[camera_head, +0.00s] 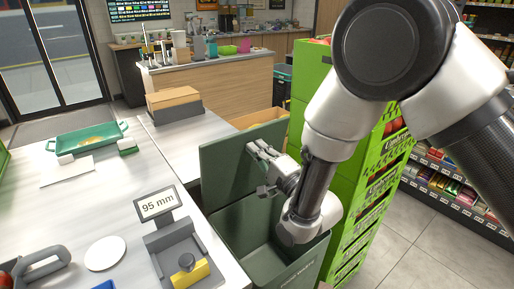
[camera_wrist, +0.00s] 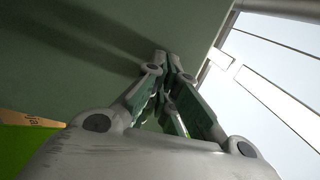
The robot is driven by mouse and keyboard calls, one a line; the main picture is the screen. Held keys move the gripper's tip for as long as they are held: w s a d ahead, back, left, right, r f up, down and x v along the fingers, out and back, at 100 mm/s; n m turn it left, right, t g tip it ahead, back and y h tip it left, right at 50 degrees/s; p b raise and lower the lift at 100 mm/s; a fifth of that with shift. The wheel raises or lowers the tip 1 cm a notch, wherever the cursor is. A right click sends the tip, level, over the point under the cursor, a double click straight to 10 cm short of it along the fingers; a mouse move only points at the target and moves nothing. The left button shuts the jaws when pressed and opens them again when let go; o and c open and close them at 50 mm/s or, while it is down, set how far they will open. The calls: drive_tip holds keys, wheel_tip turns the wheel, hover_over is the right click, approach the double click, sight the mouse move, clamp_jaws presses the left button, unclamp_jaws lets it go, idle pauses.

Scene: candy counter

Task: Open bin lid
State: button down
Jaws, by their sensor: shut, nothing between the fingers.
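A dark green bin (camera_head: 262,250) stands in front of me, right of the white counter. Its lid (camera_head: 222,168) stands up, raised at the back left of the bin, and the bin's mouth is uncovered. My gripper (camera_head: 254,150) is shut and empty, with its fingertips at the lid's upper right part. In the wrist view my gripper's fingertips (camera_wrist: 166,56) meet near the green lid face (camera_wrist: 90,45). I cannot tell whether they touch it. My arm hides part of the bin's right side.
A tall bright green display rack (camera_head: 365,190) stands close on the bin's right.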

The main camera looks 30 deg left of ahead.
drive_tip(key=shift+a, duration=0.15)
drive_tip(key=shift+h, duration=0.4)
drive_tip(key=x, duration=0.7)
drive_tip(key=shift+r, duration=0.2)
